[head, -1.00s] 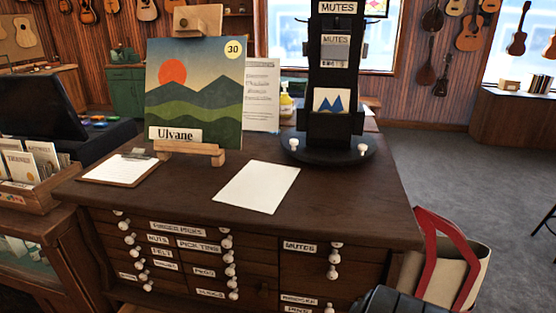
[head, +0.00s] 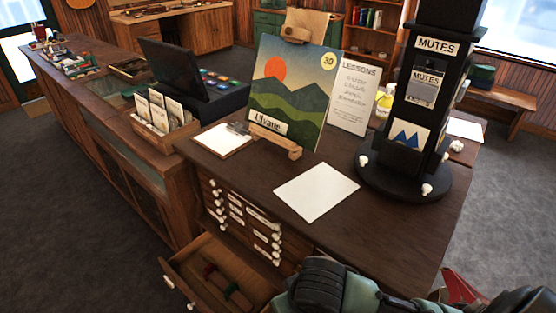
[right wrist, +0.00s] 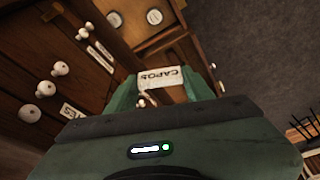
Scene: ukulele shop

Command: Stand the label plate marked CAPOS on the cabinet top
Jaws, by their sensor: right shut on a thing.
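The white label plate marked CAPOS (right wrist: 163,80) shows in the right wrist view, its letters upside down. My right gripper (right wrist: 165,88) is shut on it, with a green finger on either side, close to the drawer fronts. In the head view my right arm comes in at the bottom right, below the cabinet's front edge; its fingertips and the plate are hidden there. The cabinet top (head: 395,225) is dark wood. My left gripper is not in view.
On the cabinet top are a white sheet (head: 317,190), a clipboard (head: 222,140), the Ulvane picture (head: 290,90) on its easel and the black MUTES stand (head: 410,120). Bare wood lies in front of the stand. A drawer (head: 190,262) is pulled open at the lower left.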

